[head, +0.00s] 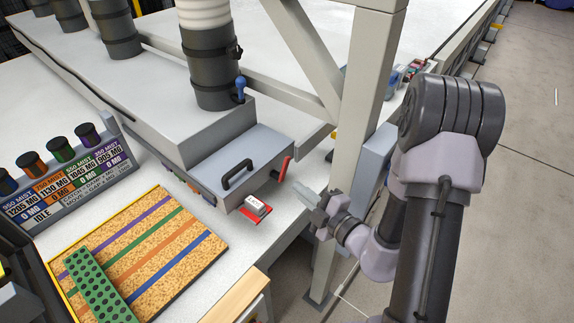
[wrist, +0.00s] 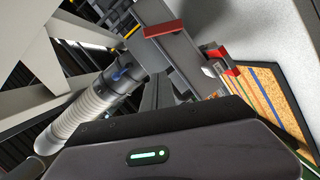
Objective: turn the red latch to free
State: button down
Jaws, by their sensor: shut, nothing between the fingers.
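The red latch (head: 283,168) is a short red lever on the right end of the grey box (head: 243,160), standing at a steep tilt. In the wrist view a red bar (wrist: 165,29) at the top, against the grey box, looks like the same latch. My gripper (head: 305,196) is just right of and below the latch in the head view, its fingers together and empty, pointing left toward the box. A gap shows between fingertips and latch.
A black handle (head: 238,173) is on the box's front. A red plate with a white label (head: 256,208) lies below the box. A blue-knobbed lever (head: 240,84) sits on the dark tube (head: 210,65). A grey frame post (head: 355,130) stands close behind my gripper. A striped board (head: 150,245) lies left.

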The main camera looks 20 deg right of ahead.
jog(key=w+f+b, duration=0.2)
jog(key=w+f, duration=0.1)
jog(key=w, duration=0.7)
jog(key=shift+w+a, duration=0.4)
